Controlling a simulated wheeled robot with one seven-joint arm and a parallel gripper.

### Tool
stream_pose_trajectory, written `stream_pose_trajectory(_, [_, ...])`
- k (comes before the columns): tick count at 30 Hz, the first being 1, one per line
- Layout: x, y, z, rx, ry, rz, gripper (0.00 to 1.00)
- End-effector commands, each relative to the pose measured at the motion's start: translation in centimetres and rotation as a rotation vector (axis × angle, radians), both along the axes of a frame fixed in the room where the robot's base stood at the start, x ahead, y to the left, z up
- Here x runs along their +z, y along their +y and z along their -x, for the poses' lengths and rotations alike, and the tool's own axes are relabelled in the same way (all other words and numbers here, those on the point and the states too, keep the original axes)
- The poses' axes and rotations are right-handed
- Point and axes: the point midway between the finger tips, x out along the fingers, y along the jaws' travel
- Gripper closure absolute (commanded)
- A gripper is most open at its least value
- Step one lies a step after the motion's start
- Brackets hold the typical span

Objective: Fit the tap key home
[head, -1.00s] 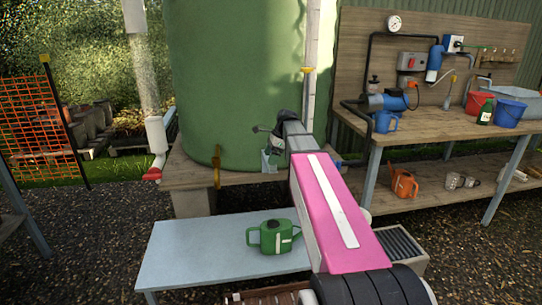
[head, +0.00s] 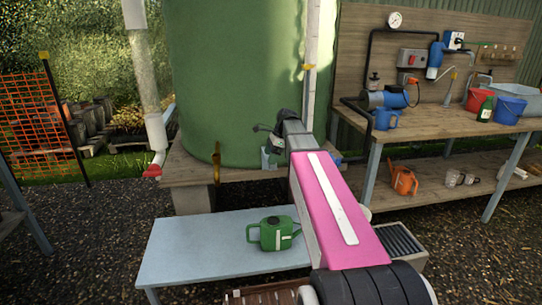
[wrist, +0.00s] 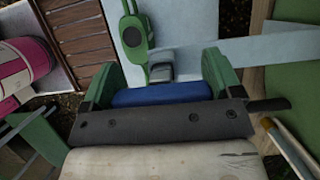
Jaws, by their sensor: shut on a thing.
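In the wrist view my gripper (wrist: 162,84) has its two green fingers closed on the sides of a blue piece (wrist: 160,94), which I take to be the tap key. A grey block (wrist: 160,66) shows just beyond it; I cannot tell whether it belongs to the key. In the head view my gripper is mostly hidden by my arm, close to the front of the green tank (head: 225,90). A small pale blue-grey piece (head: 267,158) shows below the arm's end, against the tank's foot. The tap and its fitting cannot be made out.
A green watering can (head: 274,233) stands on the pale blue bench (head: 190,250), below the arm. A workbench (head: 430,128) with buckets and a pump stands right.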

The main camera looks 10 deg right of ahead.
Motion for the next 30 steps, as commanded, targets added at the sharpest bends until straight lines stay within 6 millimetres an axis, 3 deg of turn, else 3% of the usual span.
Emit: stream_pose_trajectory(30, [-1.4, 0.0, 0.0, 0.0, -0.001, 0.0, 0.4])
